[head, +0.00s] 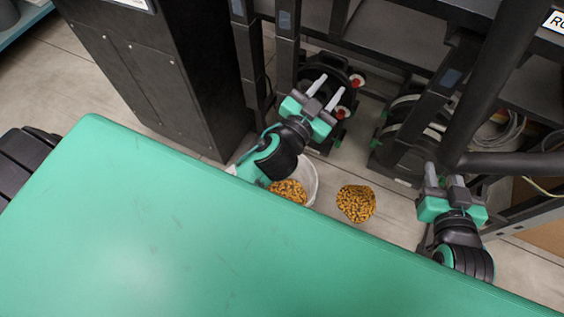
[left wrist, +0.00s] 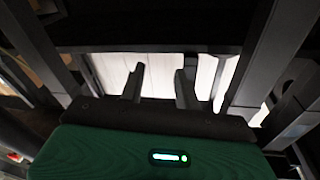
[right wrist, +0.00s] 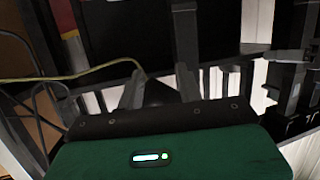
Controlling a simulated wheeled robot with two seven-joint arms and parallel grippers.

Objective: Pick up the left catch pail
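A white catch pail (head: 313,182) stands on the floor, with orange-brown seeds in it. It is partly hidden by my left arm and the green surface's edge. My left gripper (head: 327,90) is beyond the pail, near the dark machine frame. Its two fingers are apart with nothing between them, also in the left wrist view (left wrist: 158,86). My right gripper (head: 446,176) is to the right of the pail, by a dark post. Its fingers are apart and empty, also in the right wrist view (right wrist: 160,88). Neither gripper touches the pail.
A heap of similar seeds (head: 356,203) lies right of the pail; no rim shows around it. The green surface (head: 200,240) fills the foreground. A black cabinet (head: 165,75) stands at left. Dark metal posts and a rack (head: 420,30) crowd the back and right.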

